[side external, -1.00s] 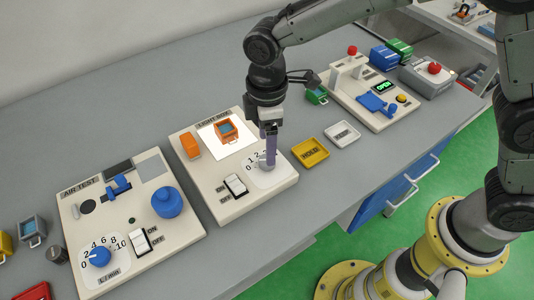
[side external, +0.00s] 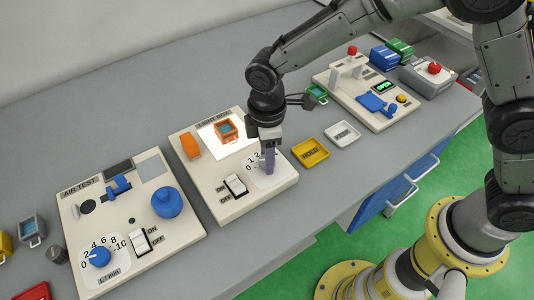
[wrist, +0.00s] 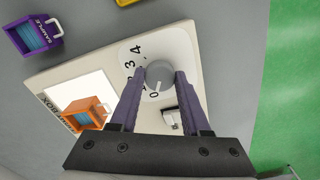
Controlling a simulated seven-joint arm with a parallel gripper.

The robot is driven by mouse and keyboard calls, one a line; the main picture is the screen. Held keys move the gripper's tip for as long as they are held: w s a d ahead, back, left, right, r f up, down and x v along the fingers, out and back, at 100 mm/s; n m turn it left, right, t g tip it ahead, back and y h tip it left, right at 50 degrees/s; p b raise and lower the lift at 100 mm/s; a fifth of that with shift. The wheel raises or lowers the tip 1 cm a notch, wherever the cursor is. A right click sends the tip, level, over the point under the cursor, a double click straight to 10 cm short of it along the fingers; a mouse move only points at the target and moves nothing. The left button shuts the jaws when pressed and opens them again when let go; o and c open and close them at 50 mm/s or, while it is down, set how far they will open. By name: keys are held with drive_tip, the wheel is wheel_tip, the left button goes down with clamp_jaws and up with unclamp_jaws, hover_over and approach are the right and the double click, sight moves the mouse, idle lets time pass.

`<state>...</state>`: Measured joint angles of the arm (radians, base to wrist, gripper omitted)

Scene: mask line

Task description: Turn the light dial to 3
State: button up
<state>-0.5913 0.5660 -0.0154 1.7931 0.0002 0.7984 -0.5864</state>
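The light dial is a round grey knob (wrist: 160,75) on a white disc with a number scale, on the cream light box panel (side external: 218,207). Its pale pointer mark appears to face the 0 in the wrist view. My gripper (wrist: 161,78) is open, with its purple fingers on either side of the knob and a narrow gap seeming to show beside it. In the side view my gripper (side external: 268,171) is down at the dial and hides most of the knob.
The light box has a switch (side external: 235,185), a lit white pad with an orange box (side external: 226,131), and an orange block (side external: 190,146). A yellow tray (side external: 310,152) lies right of it. A purple sample box (wrist: 35,35) shows in the wrist view. The air test panel (side external: 190,235) is left.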

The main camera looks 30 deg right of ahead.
clamp_jaws()
drive_tip(key=shift+m, duration=0.3)
drive_tip(key=m, duration=0.7)
drive_tip(key=shift+r, duration=0.1)
drive_tip(key=m, duration=0.5)
drive_tip(key=shift+m, duration=2.6)
